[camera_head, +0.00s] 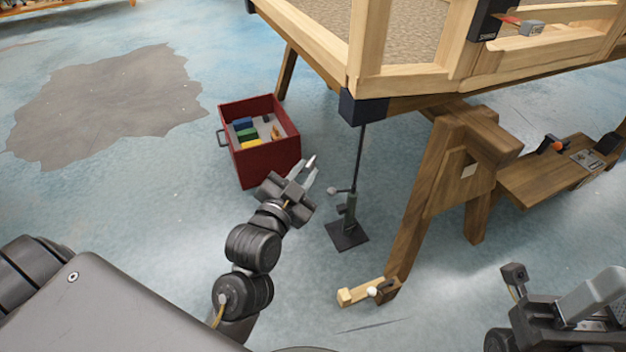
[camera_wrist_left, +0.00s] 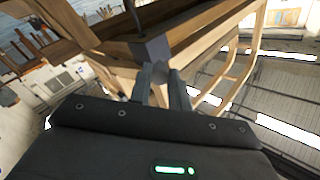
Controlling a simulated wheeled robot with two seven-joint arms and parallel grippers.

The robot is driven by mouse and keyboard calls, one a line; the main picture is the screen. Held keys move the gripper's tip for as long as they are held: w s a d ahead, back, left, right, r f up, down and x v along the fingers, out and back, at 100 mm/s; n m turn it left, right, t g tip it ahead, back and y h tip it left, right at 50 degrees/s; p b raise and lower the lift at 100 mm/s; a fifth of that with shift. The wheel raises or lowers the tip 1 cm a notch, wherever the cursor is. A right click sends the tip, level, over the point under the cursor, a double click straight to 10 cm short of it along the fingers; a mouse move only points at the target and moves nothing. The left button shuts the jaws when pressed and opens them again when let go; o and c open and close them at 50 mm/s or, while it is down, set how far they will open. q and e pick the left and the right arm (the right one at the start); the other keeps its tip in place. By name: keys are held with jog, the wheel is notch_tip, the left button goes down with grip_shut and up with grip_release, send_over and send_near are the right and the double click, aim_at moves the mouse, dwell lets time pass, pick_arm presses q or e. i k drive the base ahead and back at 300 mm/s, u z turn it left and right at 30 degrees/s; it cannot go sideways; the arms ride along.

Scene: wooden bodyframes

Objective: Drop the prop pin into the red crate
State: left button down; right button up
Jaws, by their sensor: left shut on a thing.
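The red crate (camera_head: 270,163) stands open on the floor, left of the wooden frame's corner. My left gripper (camera_head: 307,174) is beside the crate's right front side, in front of the prop stand. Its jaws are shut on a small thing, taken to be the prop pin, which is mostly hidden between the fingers. In the left wrist view the two fingers (camera_wrist_left: 161,88) point toward the frame's dark corner block, and the pin cannot be made out. My right arm shows at the lower right; its fingertips are not clear.
Blue, green and yellow items (camera_head: 248,134) lie in the crate. A prop stand (camera_head: 347,233) with a thin rod reaches up to the frame's corner (camera_head: 362,106). A wooden trestle (camera_head: 432,190) stands right of it. Open floor lies to the left.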

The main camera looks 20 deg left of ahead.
aim_at(263, 130)
jog(key=u, duration=2.3)
jog(key=i, duration=3.25)
jog(key=z, duration=3.45)
jog(key=i, duration=0.5)
jog(key=u, duration=0.05)
